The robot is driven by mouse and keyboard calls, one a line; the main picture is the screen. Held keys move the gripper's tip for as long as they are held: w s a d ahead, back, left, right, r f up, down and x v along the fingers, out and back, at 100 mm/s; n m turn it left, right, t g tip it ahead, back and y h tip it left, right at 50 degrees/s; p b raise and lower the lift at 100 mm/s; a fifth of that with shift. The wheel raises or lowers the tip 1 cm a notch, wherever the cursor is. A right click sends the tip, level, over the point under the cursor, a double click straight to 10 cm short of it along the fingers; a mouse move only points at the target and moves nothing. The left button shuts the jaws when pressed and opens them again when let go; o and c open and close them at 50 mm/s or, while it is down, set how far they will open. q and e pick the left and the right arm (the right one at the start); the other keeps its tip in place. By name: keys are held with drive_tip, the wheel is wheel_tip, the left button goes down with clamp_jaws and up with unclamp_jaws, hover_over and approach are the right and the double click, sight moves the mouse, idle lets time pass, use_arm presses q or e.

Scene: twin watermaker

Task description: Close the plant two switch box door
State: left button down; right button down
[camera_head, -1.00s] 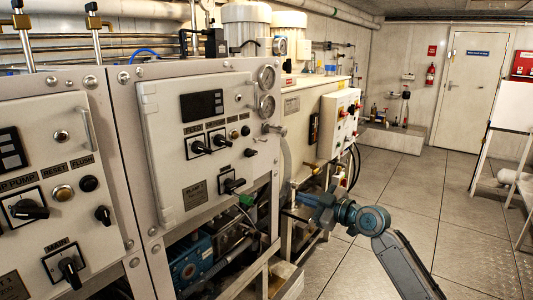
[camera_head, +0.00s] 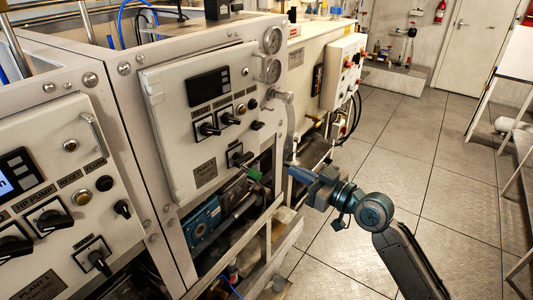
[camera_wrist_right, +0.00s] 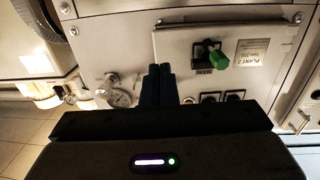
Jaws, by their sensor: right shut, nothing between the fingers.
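The plant two switch box door (camera_head: 180,135) is a pale panel on the right-hand cabinet, hinged at its left side. It lies close to the cabinet front; I cannot tell whether it is fully flush. It carries a dark display, several black switches and a nameplate. In the right wrist view the door (camera_wrist_right: 222,72) shows upside down, with the "PLANT 2" plate (camera_wrist_right: 252,52) and a green-handled switch (camera_wrist_right: 217,60). My right gripper (camera_head: 292,172) is shut and empty, right of and below the door's free edge. Its fingers also show in the wrist view (camera_wrist_right: 158,85). My left gripper is out of view.
The plant one panel (camera_head: 55,190) stands at the left. Two gauges (camera_head: 272,55) sit right of the door. A white control box (camera_head: 343,70) stands behind. Pumps and pipes (camera_head: 205,222) fill the open frame below. The tiled floor (camera_head: 430,170) is free at right.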

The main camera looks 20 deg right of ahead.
sight(258, 151)
drive_tip(key=p+x, duration=0.4)
drive_tip(key=x, duration=0.6)
drive_tip(key=shift+w+a+r, duration=0.1)
drive_tip(key=shift+w+r, duration=0.05)
drive_tip(key=shift+w+a+f+b, duration=0.25)
drive_tip(key=shift+w+b, duration=0.2)
drive_tip(key=shift+b+x, duration=0.6)
drive_tip(key=shift+x, duration=0.25)
drive_tip(key=shift+d+r, duration=0.2)
drive_tip(key=shift+r, duration=0.15)
